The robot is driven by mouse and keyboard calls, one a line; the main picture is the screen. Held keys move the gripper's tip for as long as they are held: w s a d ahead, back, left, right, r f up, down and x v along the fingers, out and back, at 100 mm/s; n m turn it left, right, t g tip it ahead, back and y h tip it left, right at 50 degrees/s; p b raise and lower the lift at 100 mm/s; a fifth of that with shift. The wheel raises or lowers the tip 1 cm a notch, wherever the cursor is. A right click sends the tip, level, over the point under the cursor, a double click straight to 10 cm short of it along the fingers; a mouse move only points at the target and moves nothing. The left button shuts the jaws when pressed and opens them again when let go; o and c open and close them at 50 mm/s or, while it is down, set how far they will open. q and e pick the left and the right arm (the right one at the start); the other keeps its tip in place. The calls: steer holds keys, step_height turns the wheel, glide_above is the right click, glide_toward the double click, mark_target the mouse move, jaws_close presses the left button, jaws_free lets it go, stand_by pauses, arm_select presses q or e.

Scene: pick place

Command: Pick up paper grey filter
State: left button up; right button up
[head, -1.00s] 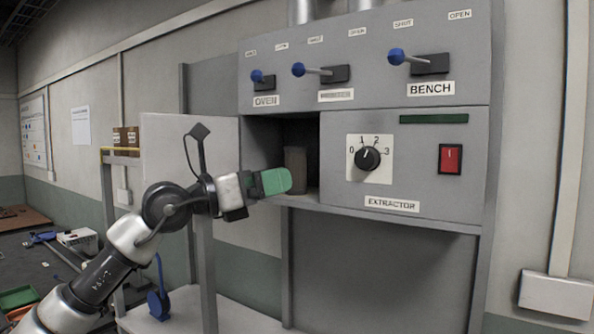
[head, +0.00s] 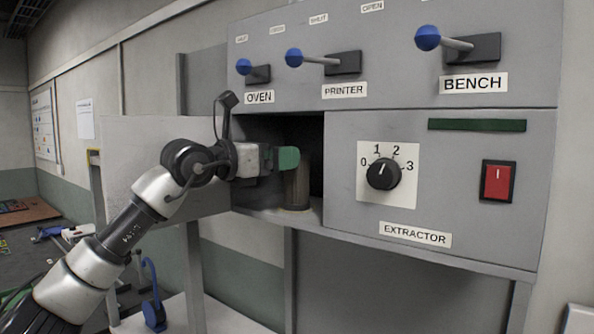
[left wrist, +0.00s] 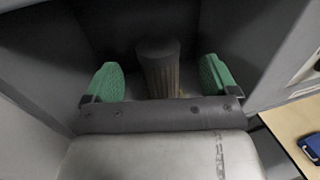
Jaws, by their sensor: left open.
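The grey paper filter (head: 298,187) is an upright, pleated grey-brown cylinder. It stands on the floor of the open compartment in the grey cabinet. In the left wrist view the filter (left wrist: 160,68) stands ahead, between the two green fingertips and a little beyond them. My left gripper (head: 287,158) is at the mouth of the compartment. In the left wrist view this gripper (left wrist: 160,82) is open and empty, with a finger on each side of the filter. In the head view its green fingertip covers the filter's upper left part. My right gripper is not in view.
The compartment door (head: 140,160) stands open at the left. The extractor panel (head: 455,185), with a black dial (head: 383,173) and a red switch (head: 497,182), borders the compartment on the right. Blue-knobbed levers (head: 293,56) stick out above. A narrow ledge (head: 400,243) runs below.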

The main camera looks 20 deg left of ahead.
arm_select(q)
steer(key=p+x, duration=0.4)
steer(key=x, duration=0.1)
steer(key=shift+w+r+p, duration=0.2)
steer(key=shift+w+p, duration=0.1)
steer(key=shift+w+d, duration=0.15)
steer(key=shift+w, duration=0.05)
steer(key=shift+w+f, duration=0.1)
steer(key=shift+f, duration=0.1)
steer(key=c, duration=1.4)
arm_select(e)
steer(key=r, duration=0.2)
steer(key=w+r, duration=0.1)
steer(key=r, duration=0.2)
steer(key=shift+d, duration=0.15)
